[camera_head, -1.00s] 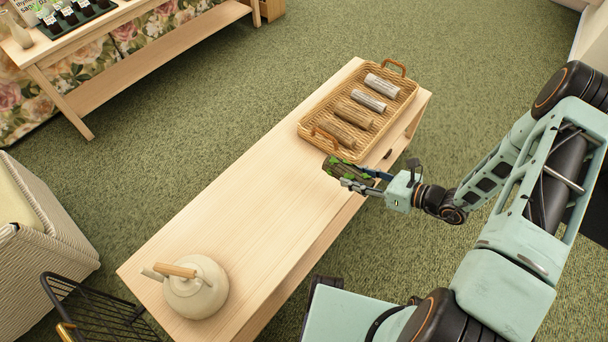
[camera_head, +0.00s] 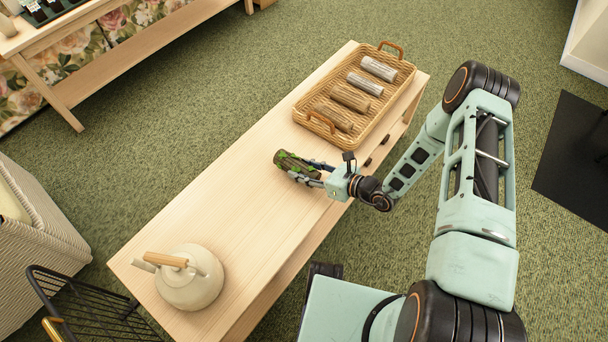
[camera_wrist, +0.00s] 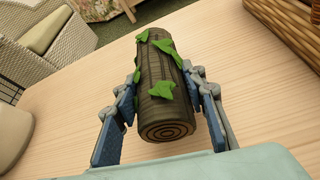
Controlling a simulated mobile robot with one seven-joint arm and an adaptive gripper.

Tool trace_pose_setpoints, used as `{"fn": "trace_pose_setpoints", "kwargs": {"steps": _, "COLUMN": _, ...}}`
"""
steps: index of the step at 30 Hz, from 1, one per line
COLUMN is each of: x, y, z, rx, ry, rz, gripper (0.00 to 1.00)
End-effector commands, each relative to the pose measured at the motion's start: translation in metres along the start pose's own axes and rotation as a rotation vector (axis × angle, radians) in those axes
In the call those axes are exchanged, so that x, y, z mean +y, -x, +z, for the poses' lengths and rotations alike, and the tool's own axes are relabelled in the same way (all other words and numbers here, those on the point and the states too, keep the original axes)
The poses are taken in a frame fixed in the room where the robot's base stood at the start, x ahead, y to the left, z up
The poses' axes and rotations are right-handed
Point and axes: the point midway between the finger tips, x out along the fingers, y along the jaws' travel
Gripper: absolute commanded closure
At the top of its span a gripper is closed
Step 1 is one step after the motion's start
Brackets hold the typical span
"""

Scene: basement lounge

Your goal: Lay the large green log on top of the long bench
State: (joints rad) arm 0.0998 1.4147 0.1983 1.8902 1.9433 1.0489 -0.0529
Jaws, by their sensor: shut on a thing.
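The large green log (camera_head: 294,164) is dark bark with bright green leaves. My gripper (camera_head: 307,173) is shut on it, with a finger on each side. In the wrist view the log (camera_wrist: 163,95) lies between the two blue fingers of my gripper (camera_wrist: 166,92), its ringed end facing the camera. The log is over the middle of the long bench (camera_head: 220,210), a pale wooden top. I cannot tell whether the log touches the bench top. The bench top also shows in the wrist view (camera_wrist: 240,70).
A wicker tray (camera_head: 304,113) with several logs stands at the bench's far end. A cream kettle (camera_head: 190,285) stands at the near end. The bench top between them is otherwise clear. A black wire rack (camera_head: 85,310) is at the lower left.

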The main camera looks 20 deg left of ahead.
Motion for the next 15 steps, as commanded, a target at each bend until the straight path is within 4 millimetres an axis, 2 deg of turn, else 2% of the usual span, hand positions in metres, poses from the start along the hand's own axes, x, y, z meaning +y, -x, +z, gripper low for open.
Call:
{"fn": "trace_pose_setpoints", "kwargs": {"steps": 1, "x": -0.003, "y": -0.004, "z": -0.014, "rx": 0.003, "ry": 0.000, "rz": -0.001, "gripper": 0.93}}
{"fn": "trace_pose_setpoints", "kwargs": {"steps": 3, "x": -0.004, "y": -0.008, "z": -0.022, "rx": 0.002, "ry": 0.000, "rz": 0.000, "gripper": 0.93}}
{"fn": "trace_pose_setpoints", "kwargs": {"steps": 15, "x": -0.006, "y": -0.009, "z": -0.026, "rx": 0.001, "ry": 0.000, "rz": -0.002, "gripper": 0.93}}
